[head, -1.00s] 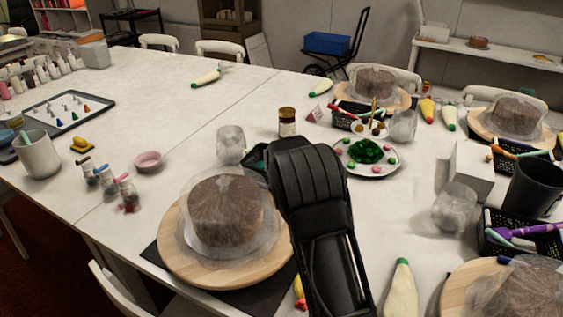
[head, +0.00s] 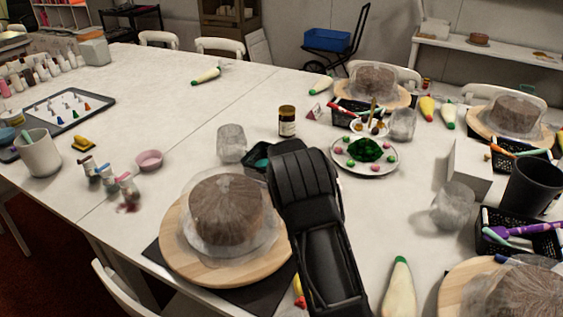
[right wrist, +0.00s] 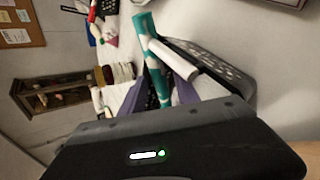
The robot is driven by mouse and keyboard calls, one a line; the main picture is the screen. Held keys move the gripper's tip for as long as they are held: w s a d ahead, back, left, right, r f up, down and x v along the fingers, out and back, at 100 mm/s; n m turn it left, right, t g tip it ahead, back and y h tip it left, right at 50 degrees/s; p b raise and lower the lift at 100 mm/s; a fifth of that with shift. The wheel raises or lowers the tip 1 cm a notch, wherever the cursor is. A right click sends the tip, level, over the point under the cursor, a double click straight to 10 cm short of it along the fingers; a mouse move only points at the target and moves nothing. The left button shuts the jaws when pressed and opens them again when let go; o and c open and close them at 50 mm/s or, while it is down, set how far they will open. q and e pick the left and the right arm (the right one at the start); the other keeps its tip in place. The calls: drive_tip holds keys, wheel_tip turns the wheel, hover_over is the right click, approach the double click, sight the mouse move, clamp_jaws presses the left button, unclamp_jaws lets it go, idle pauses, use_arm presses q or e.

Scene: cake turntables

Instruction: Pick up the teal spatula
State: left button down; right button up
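The teal spatula (right wrist: 154,62) shows in the right wrist view as a teal-and-white length, in a black mesh basket (right wrist: 215,64). A white tube-like piece (right wrist: 176,58) lies across it. My right gripper (right wrist: 158,92) has two lavender fingers with a gap between them; the teal piece shows in that gap, and I see no grip on it. In the head view the basket (head: 254,153) is mostly hidden behind my right arm, and the right fingertips are hidden too. My left gripper is not in view.
A wrapped cake (head: 229,214) on a wooden turntable (head: 190,262) stands left of my right arm. A clear glass (head: 231,143), a brown jar (head: 287,121) and a plate of candies (head: 365,170) are close by.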

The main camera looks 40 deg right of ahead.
clamp_jaws()
drive_tip(key=shift+r, duration=0.1)
idle(0.5)
drive_tip(key=shift+r, duration=0.4)
wheel_tip(320, 180, up, 17)
drive_tip(key=p, duration=0.3)
drive_tip(key=shift+p, duration=0.3)
drive_tip(key=shift+r, duration=0.1)
